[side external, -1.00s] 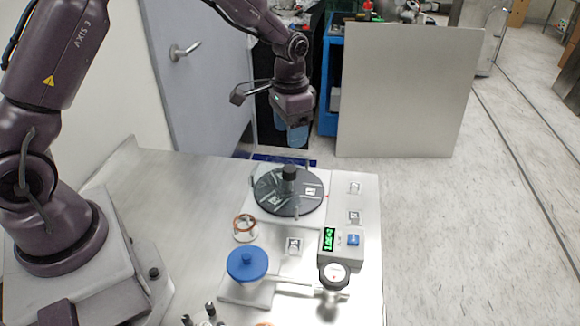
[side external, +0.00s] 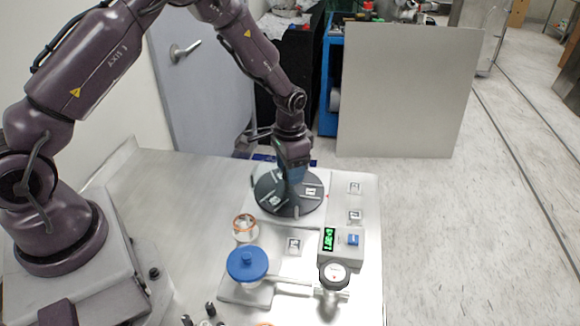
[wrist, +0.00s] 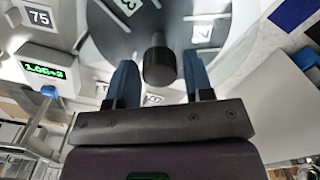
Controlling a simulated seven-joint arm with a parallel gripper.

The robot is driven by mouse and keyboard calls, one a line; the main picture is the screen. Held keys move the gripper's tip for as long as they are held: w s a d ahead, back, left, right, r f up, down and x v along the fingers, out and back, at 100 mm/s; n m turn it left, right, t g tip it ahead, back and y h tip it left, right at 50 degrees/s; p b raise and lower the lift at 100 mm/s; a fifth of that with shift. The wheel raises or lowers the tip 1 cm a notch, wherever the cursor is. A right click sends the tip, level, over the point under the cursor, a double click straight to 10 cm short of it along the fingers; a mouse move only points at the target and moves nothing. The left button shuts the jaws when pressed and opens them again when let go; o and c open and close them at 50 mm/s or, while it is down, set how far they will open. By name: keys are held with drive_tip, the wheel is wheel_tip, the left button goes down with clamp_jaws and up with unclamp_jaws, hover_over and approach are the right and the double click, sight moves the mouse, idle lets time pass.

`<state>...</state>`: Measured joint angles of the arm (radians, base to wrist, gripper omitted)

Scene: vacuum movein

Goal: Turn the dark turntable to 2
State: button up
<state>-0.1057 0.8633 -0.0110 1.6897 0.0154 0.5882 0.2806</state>
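The dark round turntable (side external: 268,203) lies flat on a pale base plate, with small white number tags near its rim. It also fills the top of the wrist view (wrist: 105,38). Its black centre knob (wrist: 159,64) stands between my two blue fingers in the wrist view. My gripper (wrist: 160,75) is open around the knob, with a gap visible on both sides. In the side view my gripper (side external: 291,180) is low over the turntable's middle and hides the knob. One tag (wrist: 203,33) on the right looks like a 2; another (wrist: 127,6) reads 3.
A meter (side external: 341,245) with a green display and blue button stands in front of the turntable. A blue-topped valve (side external: 247,264), a copper ring (side external: 244,227) and a round gauge (side external: 334,276) sit nearer the camera.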

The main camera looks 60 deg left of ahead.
clamp_jaws()
drive_tip(key=shift+m, duration=0.4)
drive_tip(key=m, duration=0.4)
drive_tip(key=shift+m, duration=0.3)
drive_tip(key=m, duration=0.4)
drive_tip(key=shift+m, duration=0.3)
drive_tip(key=m, duration=0.7)
drive_tip(key=shift+s, duration=0.1)
drive_tip(key=m, duration=0.6)
drive_tip(key=shift+m, duration=0.4)
